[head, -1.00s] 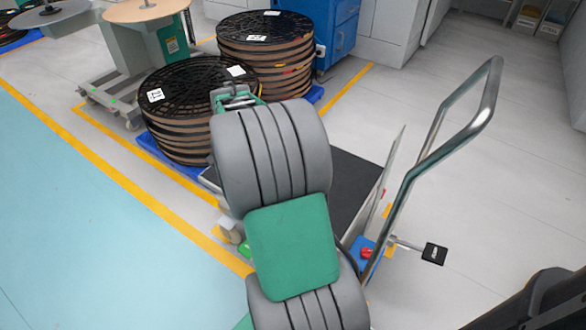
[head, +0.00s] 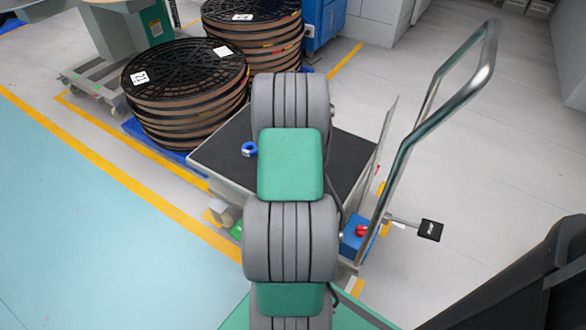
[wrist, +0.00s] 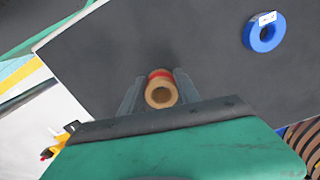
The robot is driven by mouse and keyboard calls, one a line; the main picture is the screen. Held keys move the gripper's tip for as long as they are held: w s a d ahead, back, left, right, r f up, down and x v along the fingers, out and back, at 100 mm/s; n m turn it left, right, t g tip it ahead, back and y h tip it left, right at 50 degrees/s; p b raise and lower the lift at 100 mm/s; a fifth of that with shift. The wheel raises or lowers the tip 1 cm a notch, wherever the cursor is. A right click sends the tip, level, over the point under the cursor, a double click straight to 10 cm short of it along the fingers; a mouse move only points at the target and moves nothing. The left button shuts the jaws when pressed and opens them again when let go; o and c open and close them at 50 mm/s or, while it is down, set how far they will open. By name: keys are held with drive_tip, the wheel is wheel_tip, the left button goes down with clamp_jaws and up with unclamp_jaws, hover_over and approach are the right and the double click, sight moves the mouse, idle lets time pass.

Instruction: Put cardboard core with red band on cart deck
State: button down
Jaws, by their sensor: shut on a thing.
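The cardboard core with a red band (wrist: 160,89) is between the two fingers of my gripper (wrist: 158,90) in the wrist view, its round open end facing the camera. My gripper is shut on it. The black cart deck (wrist: 110,60) spreads behind and below the core in the wrist view. I cannot tell whether the core touches the deck. In the head view the deck (head: 222,158) shows on both sides of my arm, which hides my gripper and the core.
A blue ring (head: 249,149) lies on the deck, left of my arm; it also shows in the wrist view (wrist: 264,33). The cart's metal handle (head: 440,110) rises at right. Stacked black reels (head: 185,85) stand behind left. A blue box with a red knob (head: 357,233) sits near the handle.

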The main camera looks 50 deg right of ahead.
drive_tip(key=shift+d+f+b, duration=0.15)
drive_tip(key=shift+f+b, duration=0.35)
drive_tip(key=shift+f, duration=0.5)
drive_tip(key=shift+d+f+b, duration=0.1)
drive_tip(key=shift+f+b, duration=0.35)
drive_tip(key=shift+f, duration=0.5)
drive_tip(key=c, duration=0.9)
unclamp_jaws()
drive_tip(key=shift+r, duration=0.1)
